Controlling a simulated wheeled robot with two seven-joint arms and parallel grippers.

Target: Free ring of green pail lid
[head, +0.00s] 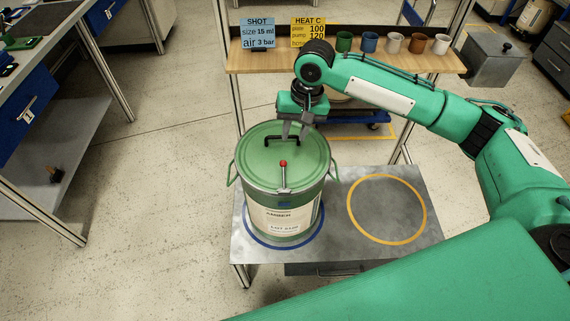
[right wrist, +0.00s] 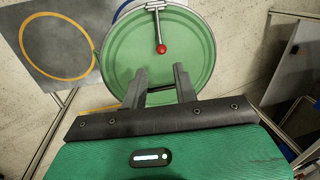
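The green pail (head: 285,212) stands upright inside the blue circle on the metal table. Its green lid (head: 259,155) is on it, with a pale ring (head: 241,172) around the rim. A lever (head: 283,178) with a red knob (head: 283,163) lies inward across the lid from the near rim. A black handle (head: 271,141) stands on the lid behind the knob. My right gripper (head: 294,132) is at this handle, over the far part of the lid. My left gripper is out of view.
The metal table (head: 335,248) has an empty orange circle (head: 387,209) right of the pail. Behind stands a wooden shelf (head: 262,62) with several cups and two signs, SHOT (head: 258,32) and HEAT C (head: 308,32). A workbench (head: 60,70) stands at the left.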

